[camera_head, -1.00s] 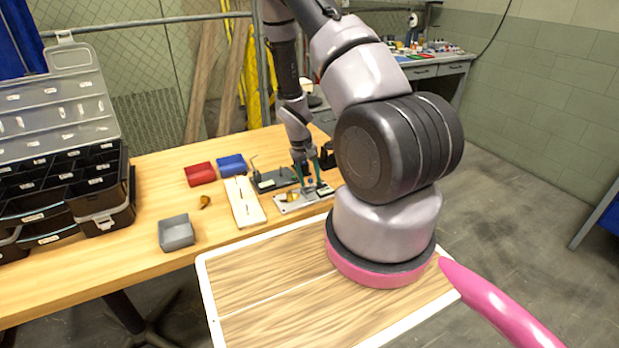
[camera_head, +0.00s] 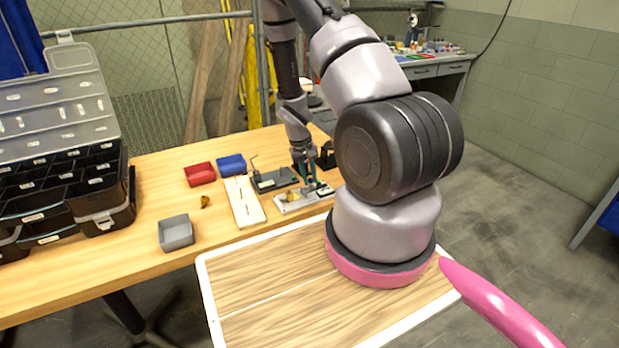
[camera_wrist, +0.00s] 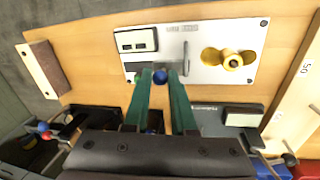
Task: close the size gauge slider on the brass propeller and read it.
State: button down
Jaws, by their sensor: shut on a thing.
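The size gauge is a pale metal plate (camera_wrist: 205,75) in the wrist view, with a small display (camera_wrist: 136,40) at its left end; I cannot read it. The brass propeller (camera_wrist: 232,61) lies on the plate's right part. An upright grey bar (camera_wrist: 186,58) stands to its left, with a gap between them. My gripper (camera_wrist: 159,77) has green fingers, shut on a blue slider knob (camera_wrist: 160,76) left of the bar. In the head view my gripper (camera_head: 309,184) is over the gauge plate (camera_head: 290,207), and the propeller is small there.
A dark device with a display (camera_head: 272,179) stands behind the gauge. A white board (camera_head: 244,203), red bin (camera_head: 200,174), blue bin (camera_head: 231,165), grey bin (camera_head: 176,233) and loose brass piece (camera_head: 205,202) lie left. A black organizer (camera_head: 105,205) stands far left. Bare table lies between.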

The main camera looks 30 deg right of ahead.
dwell(0.8)
jog(key=shift+a, duration=1.05)
jog(key=c, duration=0.7)
grip_release()
jog(key=shift+a, duration=0.1)
jog(key=shift+c, duration=0.2)
jog(key=shift+r, duration=0.1)
notch_tip(320, 180, up, 10)
jog(key=a, duration=0.2)
jog(key=shift+w+r, duration=0.15)
jog(key=shift+r, duration=0.05)
